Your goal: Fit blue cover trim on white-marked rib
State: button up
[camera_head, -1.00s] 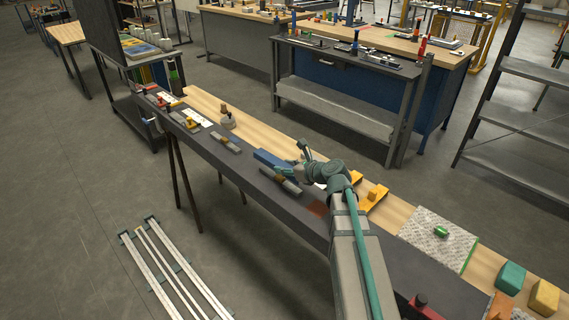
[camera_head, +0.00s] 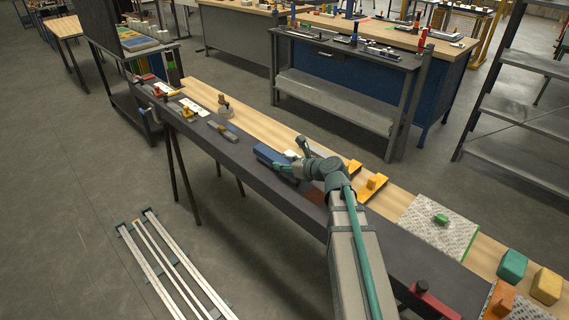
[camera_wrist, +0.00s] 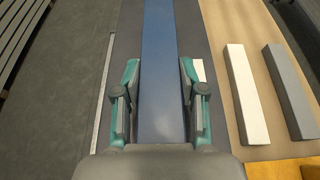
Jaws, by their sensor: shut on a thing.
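The blue cover trim (camera_head: 270,156) is a long blue strip on the dark part of the bench, where my gripper (camera_head: 288,164) is. In the wrist view the trim (camera_wrist: 161,50) runs lengthwise between the two teal fingers of my gripper (camera_wrist: 160,72), which are shut on its sides. The trim now lies where a grey rib showed before; that rib is hidden, and I cannot tell whether the trim is seated on it. A white patch (camera_wrist: 198,70) shows beside the right finger; I cannot tell if it marks the rib. Another grey rib (camera_head: 222,132) lies farther along the bench.
In the wrist view a white bar (camera_wrist: 244,90) and a grey bar (camera_wrist: 289,90) lie on the wooden strip at right. Yellow blocks (camera_head: 372,187) stand right of my arm. A red-handled tool (camera_head: 432,300) is near the front edge. White rails (camera_head: 160,260) lie on the floor.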

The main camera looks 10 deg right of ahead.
jog(key=shift+f, duration=0.2)
jog(key=shift+f, duration=0.55)
jog(key=shift+f+b, duration=0.5)
jog(key=shift+f, duration=0.05)
jog(key=o, duration=1.2)
jog(key=shift+o, duration=0.2)
jog(key=shift+s+d, duration=0.1)
jog(key=v, duration=1.1)
jog(key=shift+s+d+r, duration=0.15)
jog(key=shift+s+r, duration=0.05)
jog(key=shift+s, duration=0.15)
